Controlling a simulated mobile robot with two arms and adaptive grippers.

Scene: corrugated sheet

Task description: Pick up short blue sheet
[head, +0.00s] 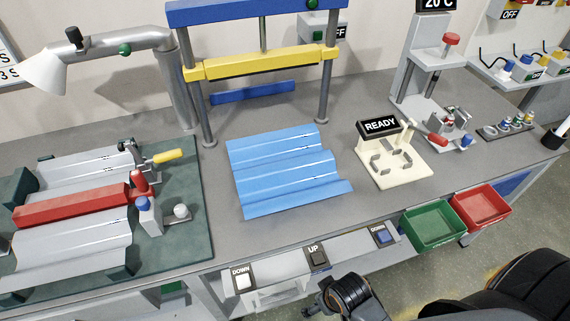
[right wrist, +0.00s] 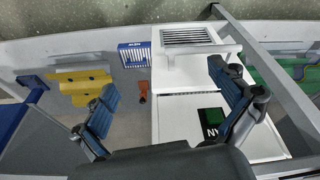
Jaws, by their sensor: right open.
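A light blue corrugated sheet (head: 280,172) lies flat on the grey bench in the middle of the head view, in front of the press frame. Its ridges run left to right, and its front part extends further right than its back part. No gripper touches it. My right gripper (right wrist: 163,78) is open and empty in the right wrist view, with its two blue-padded fingers wide apart. That view does not show the light blue sheet. My left gripper is not in view.
The press (head: 258,64) stands behind the sheet. A clamp fixture (head: 75,207) is left, a cream READY stand (head: 408,170) right, and green (head: 433,226) and red (head: 482,207) bins are at the front right. The wrist view shows a yellow corrugated piece (right wrist: 80,84) and white cabinet (right wrist: 180,120).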

